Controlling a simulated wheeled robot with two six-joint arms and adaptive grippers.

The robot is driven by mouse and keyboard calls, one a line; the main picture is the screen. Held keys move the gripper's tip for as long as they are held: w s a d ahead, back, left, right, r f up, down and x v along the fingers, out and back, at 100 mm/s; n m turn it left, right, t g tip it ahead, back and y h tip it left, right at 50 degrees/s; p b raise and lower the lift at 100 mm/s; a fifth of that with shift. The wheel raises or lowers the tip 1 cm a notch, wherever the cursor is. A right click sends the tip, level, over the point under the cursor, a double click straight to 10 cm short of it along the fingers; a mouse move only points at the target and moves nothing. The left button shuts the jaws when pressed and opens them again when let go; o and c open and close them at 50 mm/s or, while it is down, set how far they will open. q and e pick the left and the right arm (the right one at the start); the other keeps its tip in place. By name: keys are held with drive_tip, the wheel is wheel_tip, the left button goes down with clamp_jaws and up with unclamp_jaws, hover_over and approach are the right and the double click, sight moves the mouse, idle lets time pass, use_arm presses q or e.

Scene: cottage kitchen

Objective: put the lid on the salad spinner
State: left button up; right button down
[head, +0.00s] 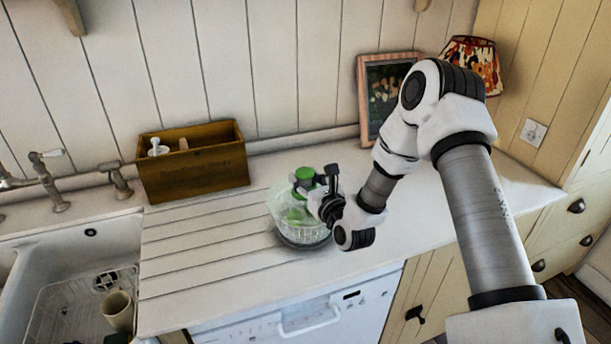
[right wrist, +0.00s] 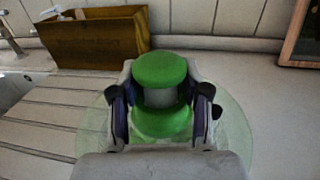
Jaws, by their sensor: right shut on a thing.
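The salad spinner lid (head: 281,204) is a clear, pale green disc with a green knob. My right gripper (head: 312,184) is shut on the knob, which sits between its fingers in the right wrist view (right wrist: 163,95). The lid's pale rim (right wrist: 236,140) shows around the gripper there. The salad spinner bowl (head: 303,239) is clear with a dark base and stands on the counter under the lid. In the head view the lid reaches past the bowl to the left. I cannot tell whether the lid touches the bowl's rim. My left gripper is not in view.
A wooden box (head: 194,172) with utensils stands on the counter at the back left. A sink (head: 105,240) with a cup (head: 118,310) is at left. A picture frame (head: 368,98) and a lamp (head: 472,58) stand behind my right arm. Counter right of the bowl is clear.

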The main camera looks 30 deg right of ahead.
drive_tip(key=shift+s+r, duration=0.3)
drive_tip(key=shift+s, duration=0.05)
drive_tip(key=shift+w+f, duration=0.2)
drive_tip(key=shift+w, duration=0.15)
drive_tip(key=shift+s+a+b, duration=0.1)
drive_tip(key=shift+s+b, duration=0.25)
drive_tip(key=shift+b, duration=0.05)
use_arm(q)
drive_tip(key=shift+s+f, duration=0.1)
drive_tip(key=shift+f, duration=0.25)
use_arm(e)
drive_tip(key=shift+r, duration=0.1)
drive_tip(key=shift+w, duration=0.1)
drive_tip(key=shift+b, duration=0.35)
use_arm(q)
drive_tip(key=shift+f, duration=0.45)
use_arm(e)
drive_tip(key=shift+w, duration=0.1)
